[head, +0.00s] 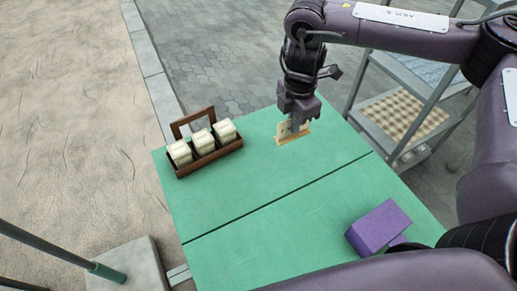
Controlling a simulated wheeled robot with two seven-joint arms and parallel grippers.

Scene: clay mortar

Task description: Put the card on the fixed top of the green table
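The green table (330,200) has a thin dark seam across its top, dividing it into a far part and a near part. A small cream card (284,131) with dark marks stands near upright in a low wooden holder (293,140) on the far part, near its back edge. My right gripper (297,124) points down over the card, with a finger in front of it. The card's right part is partly hidden, and I cannot tell whether the fingers grip it. My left gripper is not in view.
A brown wooden caddy (212,158) with a handle and 3 cream blocks stands at the table's left. A purple box (376,229) lies on the near part at right. A grey metal shelf (400,115) stands behind at right. The table's middle is clear.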

